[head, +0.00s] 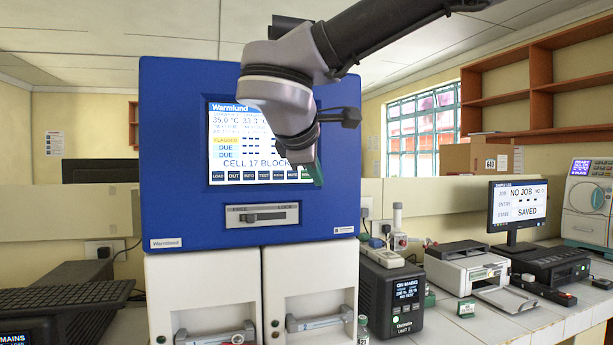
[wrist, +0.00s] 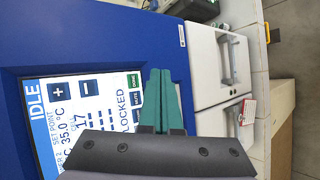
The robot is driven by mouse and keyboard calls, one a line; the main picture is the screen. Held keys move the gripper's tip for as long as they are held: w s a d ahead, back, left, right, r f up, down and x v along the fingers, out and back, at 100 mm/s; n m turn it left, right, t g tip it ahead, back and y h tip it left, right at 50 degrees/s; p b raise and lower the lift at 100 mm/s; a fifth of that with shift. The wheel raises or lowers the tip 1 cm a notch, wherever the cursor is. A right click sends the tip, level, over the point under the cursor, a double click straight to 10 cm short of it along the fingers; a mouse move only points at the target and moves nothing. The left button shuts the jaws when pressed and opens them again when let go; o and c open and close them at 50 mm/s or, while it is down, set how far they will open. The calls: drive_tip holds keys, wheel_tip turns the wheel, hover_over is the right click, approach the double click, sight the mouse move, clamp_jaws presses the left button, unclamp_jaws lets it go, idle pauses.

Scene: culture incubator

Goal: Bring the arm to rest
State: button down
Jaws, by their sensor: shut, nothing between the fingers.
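My gripper (wrist: 163,101) shows in the wrist view as two teal fingers lying together with nothing between them. In the head view only a green bit of it (head: 318,174) shows below my wrist, in front of the lower right of the incubator's screen. The arm reaches in from the upper right. The blue Warmlund incubator (head: 180,110) fills the middle of the head view. Its lit screen (head: 228,165) is partly hidden by my arm and reads "CELL 17 BLOCK". The screen also shows in the wrist view (wrist: 62,125). I cannot tell whether the fingers touch the panel.
Two white doors with handles (head: 205,285) sit below the blue panel. A black power unit (head: 392,295), a printer (head: 465,268) and a monitor (head: 517,205) stand on the bench to the right. A black keyboard-like unit (head: 65,298) is at left.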

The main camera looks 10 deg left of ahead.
idle(0.4)
drive_tip(key=w+d+f+m+g+h, duration=0.15)
drive_tip(key=d+m, duration=0.25)
drive_tip(key=d, duration=0.6)
drive_tip(key=w+d+f+m+g, duration=0.2)
drive_tip(key=w+d+m+g, duration=0.1)
drive_tip(key=d, duration=0.7)
drive_tip(key=s+d+f+m+y, duration=0.1)
drive_tip(key=s+d+m, duration=0.3)
drive_tip(key=d+m, duration=0.4)
drive_tip(key=s+d+f+m+y, duration=0.2)
drive_tip(key=s+d+m+y, duration=0.1)
drive_tip(key=d+m, duration=0.5)
drive_tip(key=shift+s+d+f, duration=0.15)
drive_tip(key=shift+s+d, duration=0.2)
drive_tip(key=shift+d, duration=0.5)
